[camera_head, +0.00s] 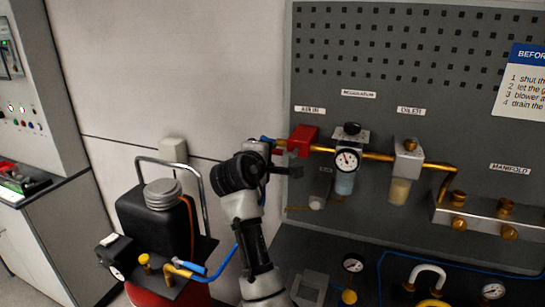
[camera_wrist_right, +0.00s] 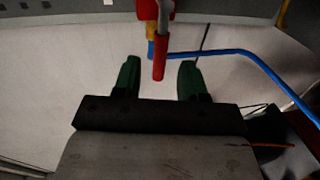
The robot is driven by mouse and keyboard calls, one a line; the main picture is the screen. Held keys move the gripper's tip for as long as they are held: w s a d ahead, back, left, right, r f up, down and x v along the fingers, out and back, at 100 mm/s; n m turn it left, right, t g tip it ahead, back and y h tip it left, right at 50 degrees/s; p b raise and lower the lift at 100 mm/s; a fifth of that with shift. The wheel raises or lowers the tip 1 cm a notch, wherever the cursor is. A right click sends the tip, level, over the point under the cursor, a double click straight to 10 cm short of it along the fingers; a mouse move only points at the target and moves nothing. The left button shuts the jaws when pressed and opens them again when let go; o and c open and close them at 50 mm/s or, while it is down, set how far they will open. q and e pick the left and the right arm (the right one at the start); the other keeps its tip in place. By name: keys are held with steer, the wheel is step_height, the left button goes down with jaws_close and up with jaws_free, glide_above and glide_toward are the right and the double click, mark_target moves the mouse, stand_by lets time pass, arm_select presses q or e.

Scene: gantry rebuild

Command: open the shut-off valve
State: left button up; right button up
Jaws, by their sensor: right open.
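The shut-off valve (camera_head: 303,138) is a red block on the brass air line, under the left label on the grey panel. In the right wrist view its red-sleeved lever (camera_wrist_right: 160,58) hangs down from the top, between the two green fingertips. My right gripper (camera_head: 281,157) is just left of the valve in the head view. In the wrist view the right gripper (camera_wrist_right: 159,72) is open, with a gap on each side of the lever. The gripper partly hides the valve's left side in the head view. My left gripper is not in view.
A blue hose (camera_wrist_right: 235,53) runs close to the right finger. A gauge (camera_head: 347,160) and bowls sit right of the valve, with a manifold (camera_head: 485,222) beyond. A black canister (camera_head: 155,220) with a metal handle stands at lower left.

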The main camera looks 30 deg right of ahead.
steer(key=b+v, duration=0.1)
steer(key=v, duration=0.5)
stand_by(0.4)
